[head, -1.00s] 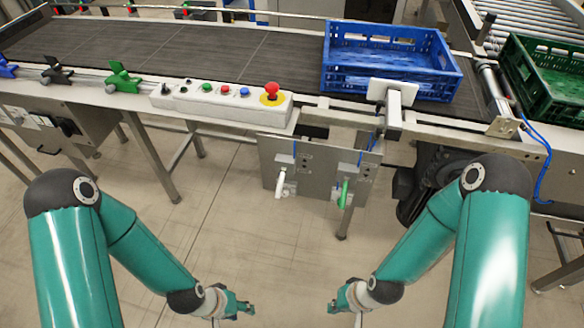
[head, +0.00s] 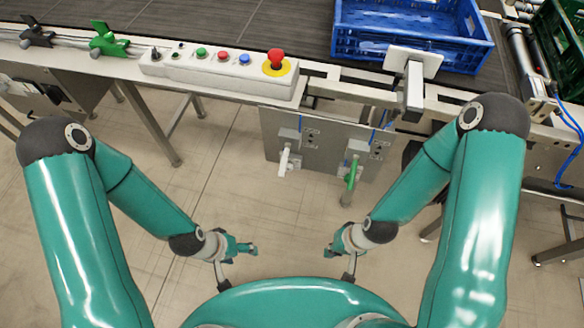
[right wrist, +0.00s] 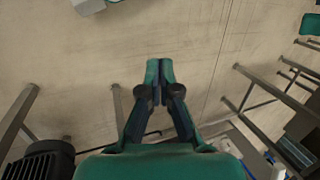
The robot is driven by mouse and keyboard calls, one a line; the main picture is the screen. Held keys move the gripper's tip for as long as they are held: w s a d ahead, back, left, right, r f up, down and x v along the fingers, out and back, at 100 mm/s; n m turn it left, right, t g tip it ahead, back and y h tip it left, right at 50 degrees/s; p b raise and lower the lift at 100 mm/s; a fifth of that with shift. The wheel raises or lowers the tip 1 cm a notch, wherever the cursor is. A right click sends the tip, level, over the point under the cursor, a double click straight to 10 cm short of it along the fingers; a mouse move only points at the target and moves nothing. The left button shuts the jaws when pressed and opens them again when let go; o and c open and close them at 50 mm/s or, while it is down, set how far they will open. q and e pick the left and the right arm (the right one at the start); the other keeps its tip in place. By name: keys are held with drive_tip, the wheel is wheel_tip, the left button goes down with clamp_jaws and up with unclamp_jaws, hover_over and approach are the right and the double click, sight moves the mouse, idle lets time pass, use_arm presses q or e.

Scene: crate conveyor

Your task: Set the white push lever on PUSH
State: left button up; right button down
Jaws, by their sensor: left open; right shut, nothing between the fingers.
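The white push lever (head: 284,161) sits on a grey panel (head: 321,148) below the conveyor's front edge in the head view. It hangs down from its bracket; no PUSH marking is readable. A green lever (head: 352,174) is on the same panel to its right. My left gripper (head: 246,252) is open and empty, in front of and below the white lever, clear of it. My right gripper (head: 331,252) is below the green lever, clear of both levers. The right wrist view shows its fingers (right wrist: 159,68) shut together with nothing between them.
A white control box (head: 222,73) with a red mushroom button (head: 276,60) sits on the conveyor edge above the panel. A blue crate (head: 410,30) stands on the belt. Table legs flank the panel. Open floor (head: 290,220) lies between my arms and the panel.

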drive_tip(key=s+m+g, duration=0.2)
drive_tip(key=s+m, duration=0.1)
drive_tip(key=m+t+y+b, duration=0.75)
drive_tip(key=m+b, duration=0.55)
drive_tip(key=b, duration=1.5)
approach(285, 160)
wheel_tip(285, 160, down, 2)
drive_tip(key=s+d, duration=0.1)
drive_tip(key=s, duration=0.1)
drive_tip(key=b+x, duration=0.3)
drive_tip(key=x, duration=0.7)
drive_tip(key=shift+w+d+f+t+h, duration=0.15)
drive_tip(key=shift+d+f+t+h, duration=0.15)
drive_tip(key=shift+f+t+h, duration=0.15)
